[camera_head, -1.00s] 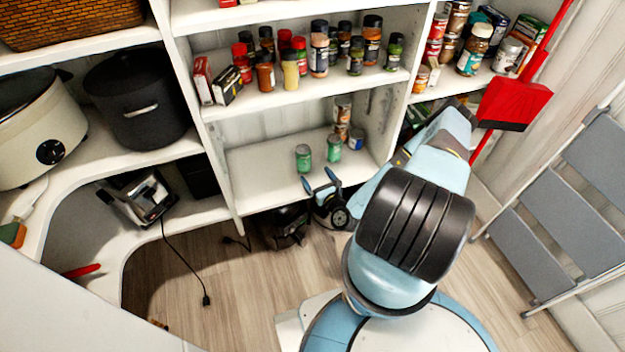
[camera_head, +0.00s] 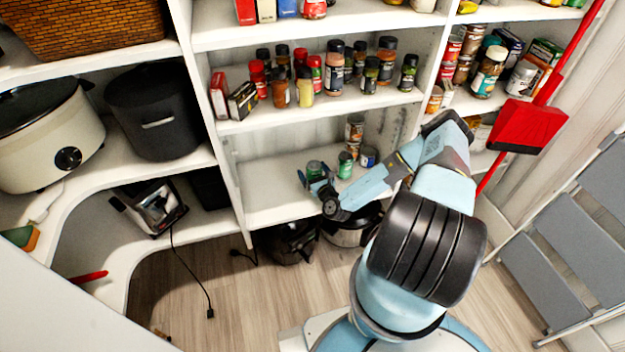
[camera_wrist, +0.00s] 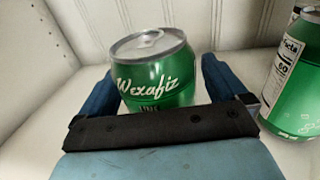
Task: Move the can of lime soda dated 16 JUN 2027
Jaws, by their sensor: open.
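A green can (camera_wrist: 156,72) with a silver top and white script reading "Wexafiz" stands upright on the shelf, between the two fingers of my gripper (camera_wrist: 158,95). The smaller word under the script looks like "LIME". No date shows on it. In the head view the same can (camera_head: 314,169) stands on the lower middle shelf, partly hidden by my gripper (camera_head: 316,188). My gripper is open around it, with a gap visible at the right finger. A second green can (camera_wrist: 295,85), showing its nutrition panel, stands to the right; it also shows in the head view (camera_head: 345,165).
A blue-labelled can (camera_head: 368,157) and stacked brown-labelled cans (camera_head: 354,132) stand behind and right of the green cans. The shelf (camera_head: 262,190) is bare to the left. A shelf of spice jars (camera_head: 305,85) is above. Upright shelf panels bound both sides.

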